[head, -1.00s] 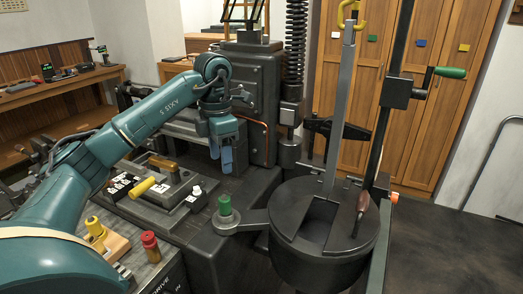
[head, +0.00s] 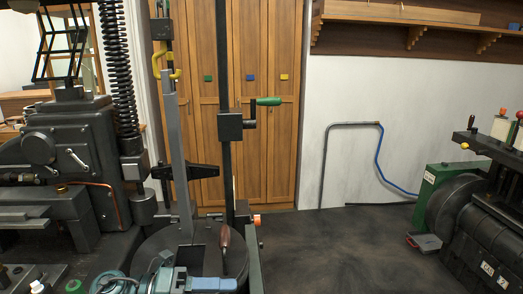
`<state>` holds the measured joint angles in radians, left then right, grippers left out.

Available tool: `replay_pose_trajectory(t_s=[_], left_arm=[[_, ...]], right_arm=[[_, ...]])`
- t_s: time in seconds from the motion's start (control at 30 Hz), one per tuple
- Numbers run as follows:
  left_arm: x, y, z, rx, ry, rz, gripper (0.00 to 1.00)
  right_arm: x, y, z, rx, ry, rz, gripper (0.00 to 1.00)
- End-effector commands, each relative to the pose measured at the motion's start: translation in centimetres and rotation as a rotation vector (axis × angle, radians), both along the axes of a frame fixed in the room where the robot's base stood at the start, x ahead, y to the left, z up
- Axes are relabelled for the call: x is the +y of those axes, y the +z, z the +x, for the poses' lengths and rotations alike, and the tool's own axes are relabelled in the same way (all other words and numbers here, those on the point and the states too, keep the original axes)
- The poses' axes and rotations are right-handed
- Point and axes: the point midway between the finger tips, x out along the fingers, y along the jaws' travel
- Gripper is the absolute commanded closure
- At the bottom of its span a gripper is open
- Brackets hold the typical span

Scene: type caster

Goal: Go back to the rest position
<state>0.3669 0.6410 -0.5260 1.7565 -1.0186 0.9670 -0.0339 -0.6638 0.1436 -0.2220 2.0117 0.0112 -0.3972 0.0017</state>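My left gripper (head: 213,284) shows only in part at the bottom edge of the head view, with teal wrist parts and a blue finger. It is in front of the lower part of the round dark pot (head: 150,248). I cannot tell whether its fingers are open or shut, and I see nothing held in it. The rest of my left arm is below the picture. My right gripper is not in view.
A tall dark machine (head: 75,150) with a coil spring stands at left. A green-handled crank (head: 268,101) sits on the upright post. A green and black machine (head: 470,215) stands at right. Wooden cabinets (head: 270,150) stand behind.

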Motion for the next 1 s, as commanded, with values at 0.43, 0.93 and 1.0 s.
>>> replay_pose_trajectory(t_s=[0.43, 0.93, 1.0], left_arm=[[3.9, -9.3, -0.6, 0.983, 0.823, -0.798, 0.46], [7.4, -24.7, -13.3, 1.823, 1.422, -0.941, 0.46], [7.4, -25.0, -13.7, 1.842, 1.432, -0.940, 0.46]], right_arm=[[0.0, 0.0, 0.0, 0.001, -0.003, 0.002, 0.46], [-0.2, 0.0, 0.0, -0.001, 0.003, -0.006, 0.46], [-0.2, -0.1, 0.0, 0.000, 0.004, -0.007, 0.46]])
